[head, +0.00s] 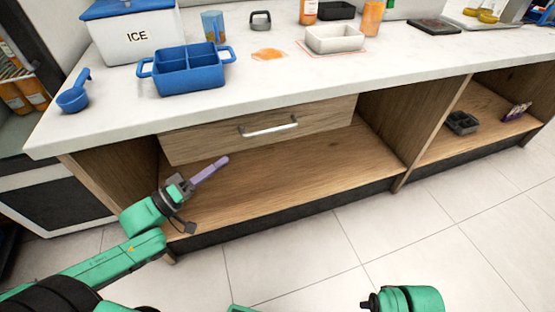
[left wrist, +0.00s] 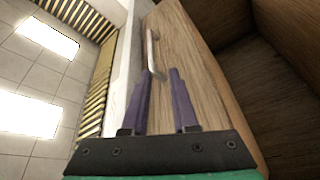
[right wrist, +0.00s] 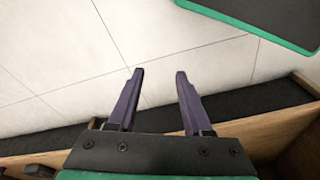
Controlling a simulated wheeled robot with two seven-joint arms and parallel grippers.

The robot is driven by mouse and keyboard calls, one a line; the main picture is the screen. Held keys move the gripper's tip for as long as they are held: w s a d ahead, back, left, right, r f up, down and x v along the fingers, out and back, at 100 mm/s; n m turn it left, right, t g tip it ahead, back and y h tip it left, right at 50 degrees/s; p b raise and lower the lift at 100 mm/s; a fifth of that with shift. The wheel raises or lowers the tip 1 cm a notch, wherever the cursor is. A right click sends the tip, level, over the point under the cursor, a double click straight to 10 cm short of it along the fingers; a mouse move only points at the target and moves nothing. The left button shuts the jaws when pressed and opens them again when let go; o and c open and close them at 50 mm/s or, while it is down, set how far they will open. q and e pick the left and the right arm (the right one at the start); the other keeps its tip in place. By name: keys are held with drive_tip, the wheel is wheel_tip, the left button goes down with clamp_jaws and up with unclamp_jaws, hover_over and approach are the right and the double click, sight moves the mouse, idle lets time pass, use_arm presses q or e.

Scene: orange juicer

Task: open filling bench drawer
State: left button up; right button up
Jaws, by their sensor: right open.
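The wooden bench drawer (head: 258,128) sits under the white counter and looks shut in the head view. Its metal bar handle (head: 269,127) is on the middle of its front. In the left wrist view the drawer front (left wrist: 190,65) fills the middle and the handle (left wrist: 152,53) lies just beyond the fingertips. My left gripper (head: 223,162) is below and left of the handle, apart from it. The left wrist view shows its purple fingers (left wrist: 160,75) open with nothing between them. My right gripper (right wrist: 159,72) is open and empty, pointing at the tiled floor.
The counter (head: 300,70) carries a blue divided tray (head: 190,85), a blue scoop (head: 73,97), an ICE box (head: 135,40) and a white tray (head: 335,39). An open wooden shelf (head: 300,172) lies below the drawer. The tiled floor (head: 300,250) in front is clear.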

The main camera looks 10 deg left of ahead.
use_arm(q)
drive_tip(key=d, duration=0.1)
drive_tip(key=h+b, duration=0.1)
drive_tip(key=b, duration=0.1)
approach(268, 131)
drive_tip(key=w, duration=0.2)
use_arm(e)
wheel_tip(268, 131, up, 6)
drive_tip(key=s, duration=0.1)
use_arm(q)
drive_tip(key=b+x, duration=0.1)
drive_tip(key=x, duration=0.6)
drive_tip(key=shift+d+b, duration=0.4)
drive_tip(key=shift+d, duration=0.05)
drive_tip(key=shift+w+d+r, duration=0.15)
drive_tip(key=shift+w+d, duration=0.15)
drive_tip(key=shift+w, duration=0.1)
clamp_jaws()
use_arm(e)
drive_tip(key=w+a+f+t+y, duration=0.2)
drive_tip(key=w+a+f+t, duration=0.1)
drive_tip(key=w+a+f, duration=0.1)
drive_tip(key=shift+a+f+n, duration=0.15)
drive_tip(key=shift+a+n, duration=0.25)
drive_tip(key=shift+a, duration=0.4)
